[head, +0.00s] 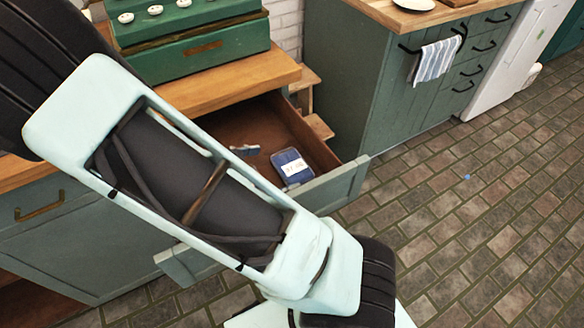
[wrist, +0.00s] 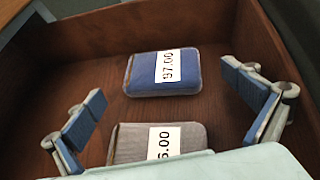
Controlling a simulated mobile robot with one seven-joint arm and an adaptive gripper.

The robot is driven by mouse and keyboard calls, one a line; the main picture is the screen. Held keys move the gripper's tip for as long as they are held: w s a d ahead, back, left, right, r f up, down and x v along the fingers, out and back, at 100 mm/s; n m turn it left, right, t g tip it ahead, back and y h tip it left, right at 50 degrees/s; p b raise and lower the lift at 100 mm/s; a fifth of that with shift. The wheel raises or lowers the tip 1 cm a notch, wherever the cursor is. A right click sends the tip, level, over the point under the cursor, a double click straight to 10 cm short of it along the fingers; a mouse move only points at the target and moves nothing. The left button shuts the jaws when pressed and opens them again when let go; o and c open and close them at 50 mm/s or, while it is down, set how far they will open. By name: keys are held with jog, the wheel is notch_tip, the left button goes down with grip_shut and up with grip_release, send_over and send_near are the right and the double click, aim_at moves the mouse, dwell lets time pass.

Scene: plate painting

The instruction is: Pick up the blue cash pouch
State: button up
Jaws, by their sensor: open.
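The blue cash pouch (wrist: 141,75) lies flat in an open wooden drawer, with a white price label on it. It also shows in the head view (head: 286,157), near the drawer's front. In the wrist view, my gripper (wrist: 164,82) is open and empty, its blue-padded fingers spread wide on either side of the pouch and apart from it.
A grey-brown pouch (wrist: 130,142) with a white label lies beside the blue one, its lower part hidden by my gripper's body. Drawer walls (wrist: 225,12) rise around both. A green cash register (head: 200,55) stands on the wooden counter (head: 245,78) above the drawer.

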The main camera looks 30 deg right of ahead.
aim_at(292, 164)
jog(key=x, duration=0.4)
jog(key=shift+w+d+f+b, duration=0.1)
jog(key=shift+d+f+b, duration=0.05)
jog(key=shift+d+b, duration=0.2)
jog(key=shift+c, duration=0.3)
jog(key=c, duration=1.2)
